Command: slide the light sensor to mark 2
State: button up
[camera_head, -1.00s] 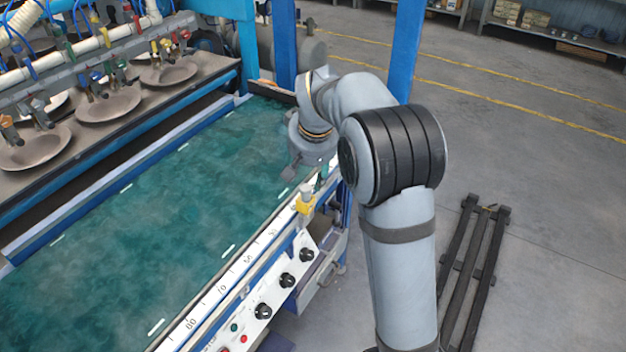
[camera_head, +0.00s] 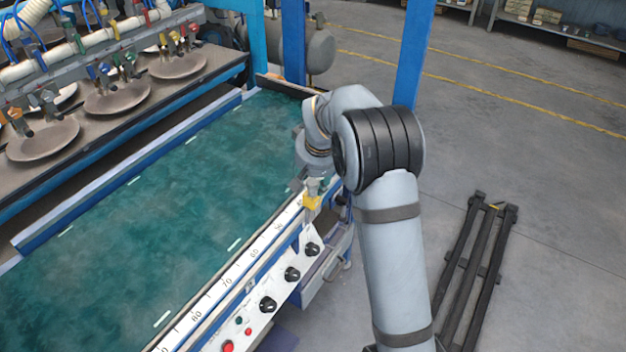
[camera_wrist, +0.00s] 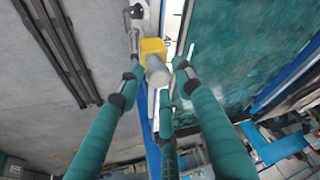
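The light sensor is a yellow block (camera_head: 311,202) with a grey cylinder on top, at the far end of the white scale rail (camera_head: 240,272) in the head view. In the wrist view its yellow body (camera_wrist: 152,46) and grey cylinder (camera_wrist: 158,72) show between my fingers. My gripper (camera_wrist: 158,78) is open, with teal fingers either side of the cylinder and a third below it in the picture. Gaps show at the sides; contact cannot be told. In the head view my gripper (camera_head: 314,184) is partly hidden, just above the sensor. The rail carries printed numbers; I cannot make out a mark 2.
A green belt (camera_head: 170,220) lies left of the rail. A panel with black knobs (camera_head: 268,305) and red buttons (camera_head: 228,345) runs along its right side. A blue post (camera_head: 412,60) stands behind my arm. Plates (camera_head: 118,97) stand far left. A black frame (camera_head: 475,260) lies on the floor.

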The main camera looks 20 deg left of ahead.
jog(key=shift+r, duration=0.1)
grip_shut()
jog(key=shift+a, duration=0.1)
dwell(0.3)
